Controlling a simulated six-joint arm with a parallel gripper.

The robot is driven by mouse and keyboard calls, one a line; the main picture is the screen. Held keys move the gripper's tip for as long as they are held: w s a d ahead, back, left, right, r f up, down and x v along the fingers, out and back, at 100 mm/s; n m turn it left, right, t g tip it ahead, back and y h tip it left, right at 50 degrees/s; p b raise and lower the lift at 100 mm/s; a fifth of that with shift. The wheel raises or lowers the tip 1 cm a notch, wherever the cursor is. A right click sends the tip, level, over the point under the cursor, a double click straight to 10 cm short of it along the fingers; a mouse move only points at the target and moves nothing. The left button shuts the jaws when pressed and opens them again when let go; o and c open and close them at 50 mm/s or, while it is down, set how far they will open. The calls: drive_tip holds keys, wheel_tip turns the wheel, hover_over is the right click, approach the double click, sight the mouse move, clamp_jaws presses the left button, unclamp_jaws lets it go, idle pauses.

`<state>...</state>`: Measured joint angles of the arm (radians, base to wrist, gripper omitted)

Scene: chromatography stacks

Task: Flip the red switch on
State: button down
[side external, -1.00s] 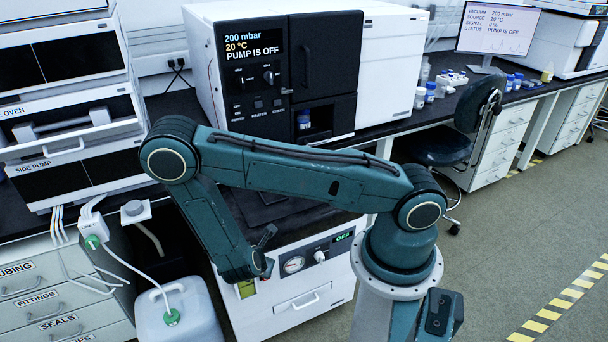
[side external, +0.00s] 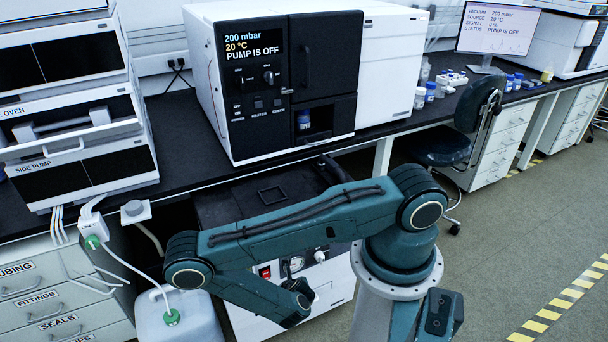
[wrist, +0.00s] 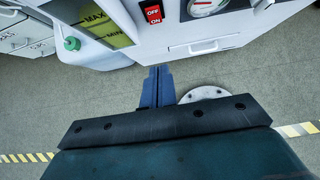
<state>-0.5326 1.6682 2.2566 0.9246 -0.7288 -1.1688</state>
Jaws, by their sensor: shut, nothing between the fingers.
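The red switch (side external: 265,272) is on the front panel of the white pump unit below the bench. In the wrist view the red switch (wrist: 153,12) shows at the top, with OFF printed above ON. My gripper (wrist: 158,72) is shut and empty; its blue fingers show below the switch in the wrist picture, apart from it. In the side view the wrist end of my arm is low in front of the pump unit, right of the switch, and my fingertips are hard to make out. The instrument screen (side external: 254,45) reads PUMP IS OFF.
A round gauge (wrist: 208,6) sits right of the switch, above a white drawer handle (wrist: 203,46). A MAX/MIN level window (wrist: 90,22) is to its left. A white jug (side external: 180,318) stands on the floor to the left. The monitor (side external: 497,28) also reads PUMP IS OFF.

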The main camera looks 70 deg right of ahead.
sight(266, 275)
drive_tip(key=shift+f, duration=0.1)
drive_tip(key=w+d+r+x, duration=0.1)
drive_tip(key=x, duration=1.1)
drive_tip(key=shift+w+d+r, duration=0.15)
drive_tip(key=shift+w+d, duration=0.3)
drive_tip(key=shift+w, duration=0.05)
drive_tip(key=shift+d, duration=0.1)
drive_tip(key=shift+w+d+f, duration=0.2)
drive_tip(key=shift+w+f, duration=0.1)
drive_tip(key=shift+f, duration=0.15)
idle(0.3)
drive_tip(key=shift+w+r, duration=0.1)
drive_tip(key=shift+r, duration=0.05)
